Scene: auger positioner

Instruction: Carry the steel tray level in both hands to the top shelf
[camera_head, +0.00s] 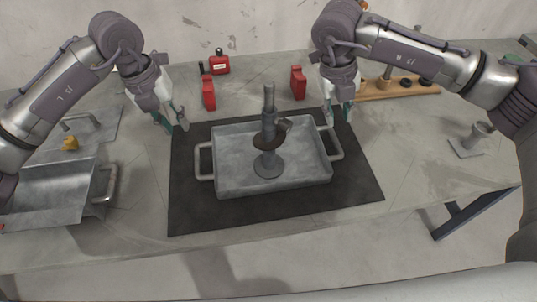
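The grey steel tray (230,178) lies flat on a dark mat (190,212) at the middle of the bench. It has a bar handle at each short side. A dark metal device with an upright post (268,103) and a round base stands inside it. My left gripper (177,127) is open and empty, above and behind the tray's left handle (203,162), apart from it. My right gripper (338,119) is open, close to the tray's back right corner and above the right handle (337,146); whether it touches the tray cannot be told. No top shelf is in view.
Two red blocks (209,93) (298,82) and a red item (218,63) stand behind the tray. At left is a metal bin (60,190) with a handle. At right are a wooden rack (400,90) and a small metal stand (470,140). The bench front is clear.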

